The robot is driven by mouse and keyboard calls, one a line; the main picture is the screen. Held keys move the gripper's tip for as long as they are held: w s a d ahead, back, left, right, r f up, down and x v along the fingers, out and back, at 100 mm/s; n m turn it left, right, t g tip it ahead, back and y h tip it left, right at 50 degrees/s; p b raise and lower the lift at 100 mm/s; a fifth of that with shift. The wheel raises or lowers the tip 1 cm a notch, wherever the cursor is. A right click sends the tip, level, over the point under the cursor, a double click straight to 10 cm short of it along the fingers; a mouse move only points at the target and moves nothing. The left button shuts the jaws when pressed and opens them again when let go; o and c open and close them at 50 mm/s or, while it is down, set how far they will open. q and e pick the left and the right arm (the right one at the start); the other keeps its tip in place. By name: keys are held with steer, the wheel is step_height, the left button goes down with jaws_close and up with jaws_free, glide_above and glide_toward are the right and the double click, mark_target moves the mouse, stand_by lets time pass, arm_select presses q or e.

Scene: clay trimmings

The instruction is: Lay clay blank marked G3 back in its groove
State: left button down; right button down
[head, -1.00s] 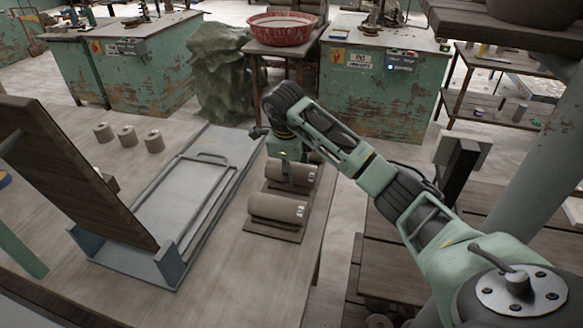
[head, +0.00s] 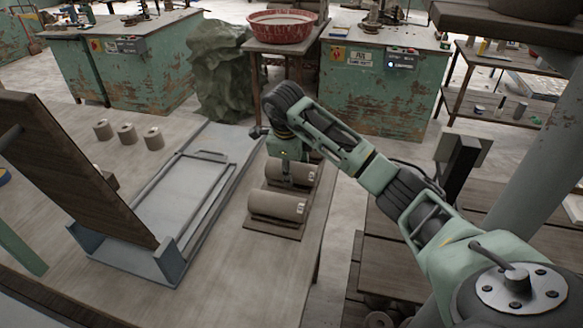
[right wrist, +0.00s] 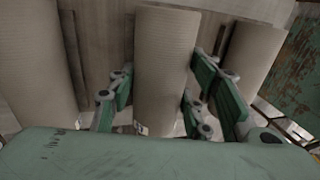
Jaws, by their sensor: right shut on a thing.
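Thick grey-brown clay blanks lie side by side on a wooden rack (head: 262,234) at the table's right edge. The near blank (head: 277,206) lies apart from my gripper. My right gripper (head: 289,182) reaches down over the blank behind it (head: 303,174). In the right wrist view this middle blank (right wrist: 165,65) sits between the fingers of my right gripper (right wrist: 160,95), which is shut on it. Other blanks lie to its left (right wrist: 30,60) and right (right wrist: 252,55). Small end labels show, but I cannot read them. The blank's underside and groove are hidden. My left gripper is out of view.
A grey metal tray-like frame (head: 165,262) stands left of the rack, with a dark wooden board (head: 75,180) tilted over its near end. Three small clay cylinders (head: 127,134) stand at the back left. The table is bare in front of the rack.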

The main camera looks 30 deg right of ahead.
stand_by(0.4)
steer(key=c, duration=0.9)
jaws_free()
steer(key=shift+o, duration=0.4)
steer(key=shift+f, duration=0.1)
step_height(320, 180, up, 10)
steer(key=shift+r, duration=0.1)
